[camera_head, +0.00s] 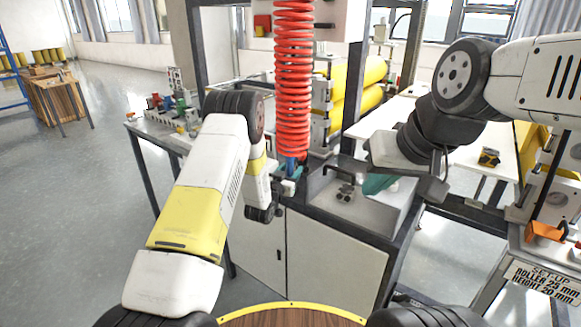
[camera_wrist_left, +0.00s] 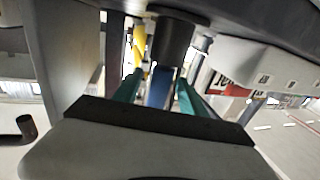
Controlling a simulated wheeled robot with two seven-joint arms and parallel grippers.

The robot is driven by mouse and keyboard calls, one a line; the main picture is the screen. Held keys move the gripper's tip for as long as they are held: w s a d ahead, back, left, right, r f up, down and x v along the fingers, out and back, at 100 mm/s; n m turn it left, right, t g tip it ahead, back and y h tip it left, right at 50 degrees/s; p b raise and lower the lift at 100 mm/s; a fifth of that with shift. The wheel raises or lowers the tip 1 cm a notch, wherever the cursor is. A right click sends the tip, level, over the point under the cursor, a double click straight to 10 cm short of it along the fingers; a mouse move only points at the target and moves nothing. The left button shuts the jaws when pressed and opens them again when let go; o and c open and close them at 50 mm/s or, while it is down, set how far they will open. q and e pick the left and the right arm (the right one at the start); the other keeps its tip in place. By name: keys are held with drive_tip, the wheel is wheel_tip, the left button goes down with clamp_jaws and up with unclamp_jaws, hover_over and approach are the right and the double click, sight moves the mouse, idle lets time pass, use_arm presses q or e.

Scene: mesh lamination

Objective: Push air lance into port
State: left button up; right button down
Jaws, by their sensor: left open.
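The blue air lance (camera_head: 290,165) hangs at the lower end of a red coiled hose (camera_head: 293,80). My left gripper (camera_head: 292,172) is at the lance, with its teal fingers partly hidden by the wrist and hose. In the left wrist view my open left gripper (camera_wrist_left: 158,90) has a teal finger on each side of a blue part (camera_wrist_left: 160,88), apparently the lance. I cannot tell whether the fingers touch it. My right gripper (camera_head: 378,184) is over the grey bench, mostly hidden behind its wrist, and its fingers are unclear. I cannot make out the port with certainty.
A small dark fitting (camera_head: 345,192) sits on the grey bench (camera_head: 325,215) between my arms. Yellow rollers (camera_head: 360,85) stand behind. A side table (camera_head: 150,130) holds small parts at left. A setup sign (camera_head: 543,278) is at the lower right.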

use_arm(q)
clamp_jaws()
idle(0.3)
